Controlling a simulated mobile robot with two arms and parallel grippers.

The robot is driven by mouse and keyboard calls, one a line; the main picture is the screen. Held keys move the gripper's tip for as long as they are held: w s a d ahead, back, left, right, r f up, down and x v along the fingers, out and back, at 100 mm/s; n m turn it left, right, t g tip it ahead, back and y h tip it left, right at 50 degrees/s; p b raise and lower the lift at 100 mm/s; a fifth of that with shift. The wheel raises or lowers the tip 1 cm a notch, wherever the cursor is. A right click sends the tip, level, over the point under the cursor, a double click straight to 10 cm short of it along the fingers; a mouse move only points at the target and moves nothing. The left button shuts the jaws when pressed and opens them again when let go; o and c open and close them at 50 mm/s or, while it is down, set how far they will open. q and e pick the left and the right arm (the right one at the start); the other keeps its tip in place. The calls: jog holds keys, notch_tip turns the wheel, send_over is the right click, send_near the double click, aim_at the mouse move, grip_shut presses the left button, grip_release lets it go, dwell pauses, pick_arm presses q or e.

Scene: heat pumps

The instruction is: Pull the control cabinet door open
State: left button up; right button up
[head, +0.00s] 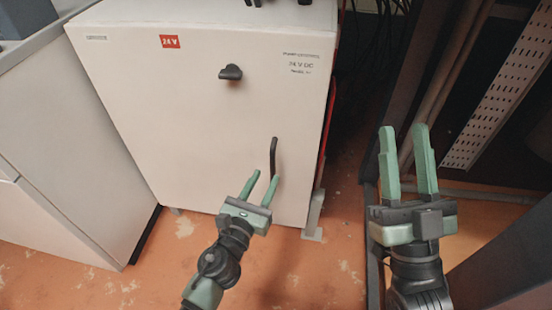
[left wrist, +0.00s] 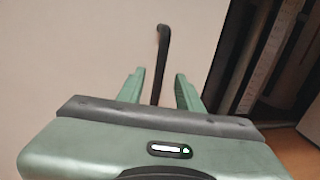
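The control cabinet (head: 150,100) is white, with a red 24 V label, and its front door looks closed. A dark vertical handle (head: 273,158) is on the lower right of the door. A black knob (head: 231,73) is higher up. My left gripper (head: 261,187) is open just below the handle, its fingers pointing up toward it. In the left wrist view the handle (left wrist: 162,60) shows between and beyond the two open fingers; I cannot tell whether they touch it. My right gripper (head: 403,133) is open and empty, to the right of the cabinet.
A second pale cabinet (head: 60,150) stands at the left. A perforated metal tray (head: 500,85) and pipes (head: 450,75) are at the right. The orange floor (head: 320,265) in front is clear apart from my arms. A cabinet foot (head: 314,215) stands at the lower right corner.

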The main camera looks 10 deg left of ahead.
aim_at(271, 167)
pick_arm(q)
jog(key=x, duration=0.6)
jog(key=shift+w, duration=0.1)
grip_shut()
dwell(1.3)
